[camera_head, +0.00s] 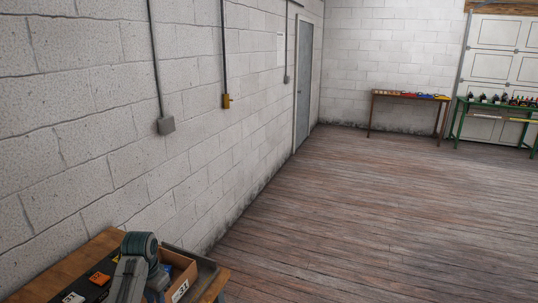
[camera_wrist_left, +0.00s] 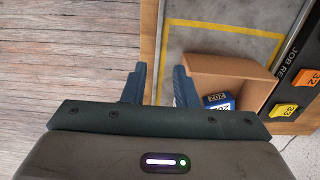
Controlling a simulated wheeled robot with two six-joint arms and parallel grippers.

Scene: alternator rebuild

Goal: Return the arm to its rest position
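My left arm (camera_head: 135,268) reaches over the wooden workbench at the bottom left of the head view. In the left wrist view my left gripper (camera_wrist_left: 159,78) has its two fingers apart, with nothing visible between them. It is beside an open cardboard box (camera_wrist_left: 232,68), which is to its right. A small blue carton (camera_wrist_left: 219,101) with number labels lies inside the box. The head view also shows the box (camera_head: 183,278), partly hidden by my arm. My right gripper is in neither view.
The wooden workbench (camera_head: 88,247) stands against the block wall. A dark board (camera_wrist_left: 307,66) with orange and yellow numbered tags lies right of the box. Open plank floor (camera_head: 350,210) fills the room's middle. A brown table (camera_head: 408,96) and a green table (camera_head: 500,106) stand far back.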

